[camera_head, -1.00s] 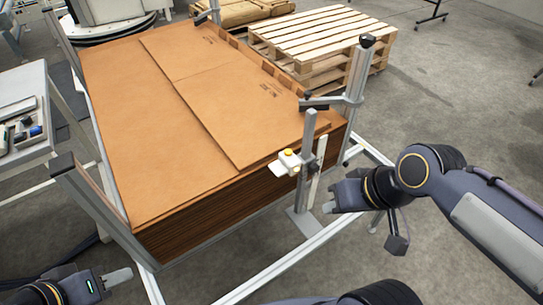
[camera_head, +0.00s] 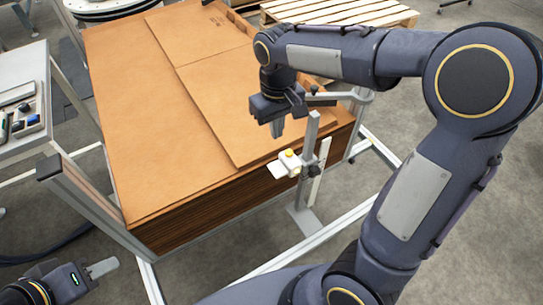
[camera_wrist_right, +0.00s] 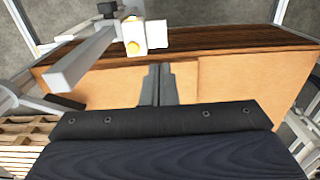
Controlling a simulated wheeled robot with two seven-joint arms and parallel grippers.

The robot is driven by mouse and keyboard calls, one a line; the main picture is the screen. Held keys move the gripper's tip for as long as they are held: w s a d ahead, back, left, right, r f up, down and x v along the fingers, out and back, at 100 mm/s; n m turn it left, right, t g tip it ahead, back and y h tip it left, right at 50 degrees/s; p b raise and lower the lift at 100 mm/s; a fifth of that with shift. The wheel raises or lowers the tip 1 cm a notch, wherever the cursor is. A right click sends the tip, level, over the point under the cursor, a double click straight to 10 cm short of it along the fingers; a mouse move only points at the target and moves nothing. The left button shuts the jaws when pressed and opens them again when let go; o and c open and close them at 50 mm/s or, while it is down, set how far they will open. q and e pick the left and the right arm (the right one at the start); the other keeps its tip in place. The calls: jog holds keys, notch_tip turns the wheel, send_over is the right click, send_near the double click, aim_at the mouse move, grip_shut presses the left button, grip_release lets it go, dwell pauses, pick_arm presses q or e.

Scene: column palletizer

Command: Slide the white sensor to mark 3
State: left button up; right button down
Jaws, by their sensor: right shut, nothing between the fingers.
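The white sensor (camera_head: 289,163) with a yellow top sits on a bracket on the grey upright post (camera_head: 308,150) at the front edge of the cardboard stack. It also shows in the right wrist view (camera_wrist_right: 156,35). A pale strip (camera_head: 317,185) stands beside the post; no mark numbers are legible. My right gripper (camera_head: 277,128) is shut and empty, pointing down over the cardboard, behind and above the sensor and apart from it. Its closed fingers show in the right wrist view (camera_wrist_right: 158,85). My left gripper (camera_head: 102,268) is low at the left; its finger opening is unclear.
The cardboard stack (camera_head: 150,120) fills the middle inside a metal frame (camera_head: 85,205). A grey bar extends near the post's top, close to my right gripper. A side table (camera_head: 30,145) with small items stands left; wooden pallets (camera_head: 350,14) stand behind.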

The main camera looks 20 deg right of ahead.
aim_at(276, 170)
notch_tip(276, 170, down, 14)
dwell(0.5)
jog(key=shift+f, duration=0.1)
notch_tip(276, 170, down, 4)
jog(key=b, duration=0.3)
jog(key=shift+r, duration=0.2)
